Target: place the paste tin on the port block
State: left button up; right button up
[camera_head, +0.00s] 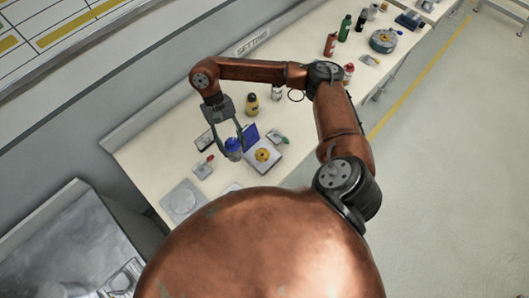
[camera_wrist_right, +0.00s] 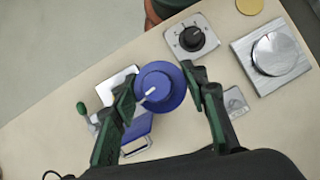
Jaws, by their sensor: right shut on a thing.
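My right gripper (camera_head: 234,150) is shut on a round blue tin, which I take to be the paste tin (camera_head: 233,145). In the right wrist view the tin (camera_wrist_right: 160,85) sits between the two fingertips, with a white mark on its top. A pale square block with a yellow round centre (camera_head: 263,156) lies just right of the gripper in the head view. It may be the port block, but I cannot be sure. In the wrist view the tin partly covers a white plate (camera_wrist_right: 118,84). My left gripper is not in view.
A blue panel (camera_head: 250,136) and a green-handled fitting (camera_head: 278,137) are close by. A black-knobbed block (camera_wrist_right: 192,37) and a metal plate with a round disc (camera_wrist_right: 270,52) lie on the bench. Bare bench (camera_head: 145,152) shows at left.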

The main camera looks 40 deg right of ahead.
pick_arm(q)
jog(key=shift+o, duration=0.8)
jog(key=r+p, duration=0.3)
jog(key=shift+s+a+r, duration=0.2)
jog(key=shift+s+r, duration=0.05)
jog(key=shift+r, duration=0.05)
pick_arm(e)
jog(key=s+d+f+m+t+y+p, duration=0.2)
jog(key=s+d+f+m+t+y, duration=0.15)
jog(key=s+d+m, duration=0.55)
jog(key=shift+s+d+r+m+t+p, duration=2.25)
jog(key=shift+s+d+r+m+p, duration=1.3)
jog(key=shift+m, duration=1.95)
jog(key=shift+y, duration=0.45)
jog(key=w+a+f, duration=0.1)
jog(key=w+f, duration=0.3)
jog(key=w+a+f, duration=0.2)
jog(key=w+f, duration=0.2)
jog(key=w+a+f, duration=0.2)
jog(key=w+f, duration=0.2)
jog(key=w, duration=0.1)
jog(key=shift+a+f, duration=0.15)
jog(key=shift+f, duration=0.15)
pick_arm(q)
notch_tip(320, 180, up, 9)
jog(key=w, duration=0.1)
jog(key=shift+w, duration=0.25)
pick_arm(e)
jog(key=shift+s+f, duration=0.1)
jog(key=shift+f, duration=0.15)
